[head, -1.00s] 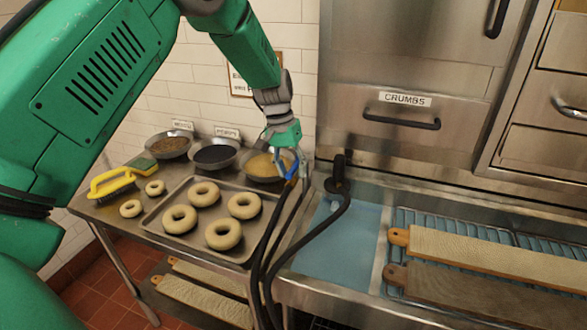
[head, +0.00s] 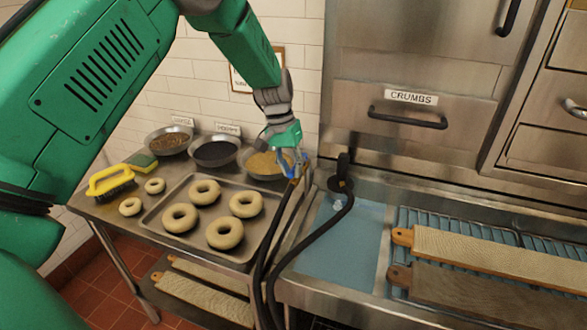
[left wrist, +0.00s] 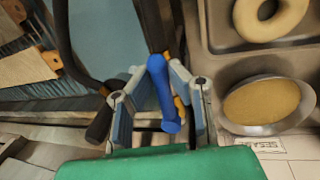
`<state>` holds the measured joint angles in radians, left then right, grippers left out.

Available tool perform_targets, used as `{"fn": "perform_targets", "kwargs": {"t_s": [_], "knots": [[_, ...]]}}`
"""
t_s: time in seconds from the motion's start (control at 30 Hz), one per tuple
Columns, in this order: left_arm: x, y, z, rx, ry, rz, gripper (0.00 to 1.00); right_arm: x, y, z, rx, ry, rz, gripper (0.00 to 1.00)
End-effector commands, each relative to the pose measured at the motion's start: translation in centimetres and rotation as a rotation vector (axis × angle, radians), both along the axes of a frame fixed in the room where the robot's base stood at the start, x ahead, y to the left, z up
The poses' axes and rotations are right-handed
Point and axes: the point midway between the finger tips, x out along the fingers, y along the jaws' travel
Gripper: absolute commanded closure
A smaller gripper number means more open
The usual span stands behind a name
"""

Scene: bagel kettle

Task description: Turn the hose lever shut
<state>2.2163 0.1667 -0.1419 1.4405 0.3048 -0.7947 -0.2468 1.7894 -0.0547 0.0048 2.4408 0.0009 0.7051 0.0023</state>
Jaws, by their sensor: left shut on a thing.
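The blue hose lever (left wrist: 163,92) sits between the fingers of my left gripper (left wrist: 160,98) in the left wrist view. The gripper is shut on it. In the head view the left gripper (head: 292,160) reaches down at the right edge of the bagel table, and its fingers hide much of the lever. A yellow-brass fitting (left wrist: 180,108) shows beside the lever. A black hose (head: 274,238) hangs down below the gripper. The lever's exact angle to the hose is hard to tell. My right gripper is not in view.
A tray (head: 153,228) of bagels, several topping bowls (head: 214,151) and a yellow brush (head: 110,180) are on the table to the left. A black nozzle (head: 342,172) on another hose stands close on the right. Wooden boards (head: 490,258) lie farther right.

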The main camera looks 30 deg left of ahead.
Motion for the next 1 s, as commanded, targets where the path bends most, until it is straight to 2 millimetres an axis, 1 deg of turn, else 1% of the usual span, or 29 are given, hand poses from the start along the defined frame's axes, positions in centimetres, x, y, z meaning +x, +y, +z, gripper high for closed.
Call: {"fn": "perform_targets", "kwargs": {"t_s": [0.03,0.27,0.5,0.77,1.0], "knots": [[0.2,0.5,0.6,0.004,-0.009,-0.014,1.0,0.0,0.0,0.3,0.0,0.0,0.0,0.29],[0.3,1.8,0.7,0.004,-0.012,-0.167,1.0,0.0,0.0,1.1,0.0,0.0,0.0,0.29],[0.6,3.5,0.8,0.005,-0.017,-0.389,1.0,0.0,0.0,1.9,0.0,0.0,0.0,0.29],[1.2,5.3,0.6,0.007,-0.017,-0.637,1.0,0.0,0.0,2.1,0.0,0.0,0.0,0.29],[2.2,6.7,0.5,0.009,-0.018,-0.865,1.0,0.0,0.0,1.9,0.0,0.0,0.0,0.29]]}}
